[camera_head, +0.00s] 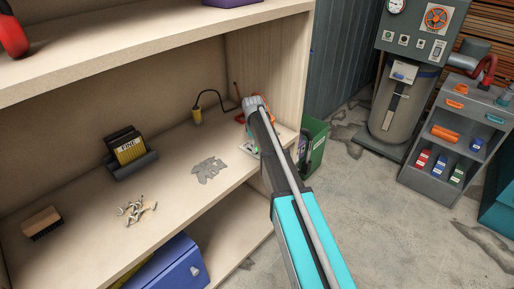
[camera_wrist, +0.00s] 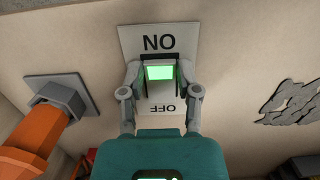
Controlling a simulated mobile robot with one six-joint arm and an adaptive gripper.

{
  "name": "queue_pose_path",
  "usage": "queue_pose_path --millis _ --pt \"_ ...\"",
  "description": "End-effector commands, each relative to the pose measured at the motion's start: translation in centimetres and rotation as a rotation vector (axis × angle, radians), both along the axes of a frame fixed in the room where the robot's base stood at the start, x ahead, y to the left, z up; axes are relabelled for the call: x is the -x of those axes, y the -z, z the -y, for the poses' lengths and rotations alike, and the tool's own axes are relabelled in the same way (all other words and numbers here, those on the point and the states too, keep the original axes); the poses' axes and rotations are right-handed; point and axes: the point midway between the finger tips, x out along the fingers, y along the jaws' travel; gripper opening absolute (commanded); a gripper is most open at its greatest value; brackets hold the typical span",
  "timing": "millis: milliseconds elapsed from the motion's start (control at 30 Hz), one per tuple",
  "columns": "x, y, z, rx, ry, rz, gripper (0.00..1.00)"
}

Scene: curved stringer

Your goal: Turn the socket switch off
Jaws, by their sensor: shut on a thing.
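In the wrist view, the socket switch (camera_wrist: 160,73) is a green-lit rocker in a dark frame. It sits on a pale plate (camera_wrist: 129,40) marked ON and OFF, both upside down in this view, with ON at the top and OFF at the bottom. My gripper (camera_wrist: 161,78) has one finger on each side of the switch and is shut on it. The OFF marking shows between the fingers. In the head view, my gripper (camera_head: 254,106) is at the right end of the shelf, and my arm hides most of the switch area.
An orange plug (camera_wrist: 40,135) sits in a grey socket (camera_wrist: 62,92) left of the switch. Grey flat pieces (camera_head: 209,169), a yellow-and-black FINE box (camera_head: 128,150), a brush (camera_head: 42,222) and small metal pieces (camera_head: 136,209) lie on the shelf. A green bin (camera_head: 316,145) stands beside it.

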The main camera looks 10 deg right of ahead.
Motion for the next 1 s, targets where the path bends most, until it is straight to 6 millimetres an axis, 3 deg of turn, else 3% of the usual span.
queue_pose_path --millis 200,567,600,700,767,1000 --pt "-0.24 -0.08 -0.31 0.067 0.000 -0.099 0.00" --pt "-0.03 -0.18 -0.28 0.078 0.001 -0.114 0.00" --pt "-0.03 -0.18 -0.29 0.078 0.001 -0.114 0.50" --pt "-0.06 -0.19 -0.27 0.077 0.001 -0.113 0.69" --pt "-0.08 -0.18 -0.25 0.078 0.000 -0.112 0.77" --pt "-0.16 -0.20 -0.19 0.078 0.000 -0.111 0.77"
